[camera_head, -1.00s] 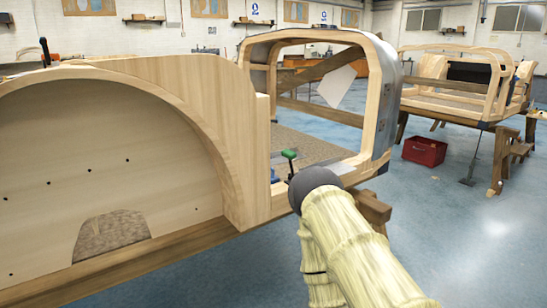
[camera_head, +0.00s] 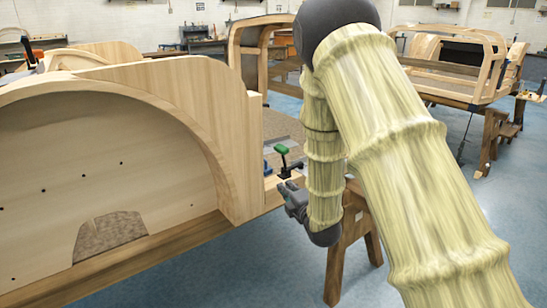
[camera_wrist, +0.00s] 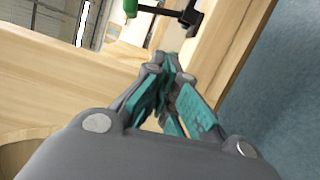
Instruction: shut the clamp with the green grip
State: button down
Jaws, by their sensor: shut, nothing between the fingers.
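The clamp's green grip (camera_head: 282,149) stands up on a dark stem above the wooden rail, just right of the arched panel's end. Its black body (camera_head: 291,168) sits on the rail. In the wrist view the green grip (camera_wrist: 130,7) is cut by the top edge, with the black clamp bar (camera_wrist: 180,15) running right from it. My gripper (camera_head: 284,189) is just below and in front of the clamp, apart from it. In the wrist view my gripper's teal-padded fingers (camera_wrist: 168,66) are together and empty, pointing toward the rail below the clamp.
The arched wooden panel (camera_head: 170,85) rises close on the left. A blue piece (camera_head: 266,166) sits beside the clamp. A wooden trestle (camera_head: 350,235) stands under the rail's end. Another wooden bodyframe (camera_head: 455,60) stands at the back right. Blue floor is open on the right.

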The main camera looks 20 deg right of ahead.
jog(key=w+r, duration=0.2)
jog(key=w, duration=0.3)
jog(key=w+a+r+n, duration=0.1)
jog(key=w+r, duration=0.2)
jog(key=w, duration=0.3)
jog(key=shift+w+r+n+t, duration=0.15)
jog(key=shift+r+n+t, duration=0.15)
jog(key=shift+t, duration=0.1)
jog(key=shift+w+y, duration=0.1)
jog(key=shift+y, duration=0.2)
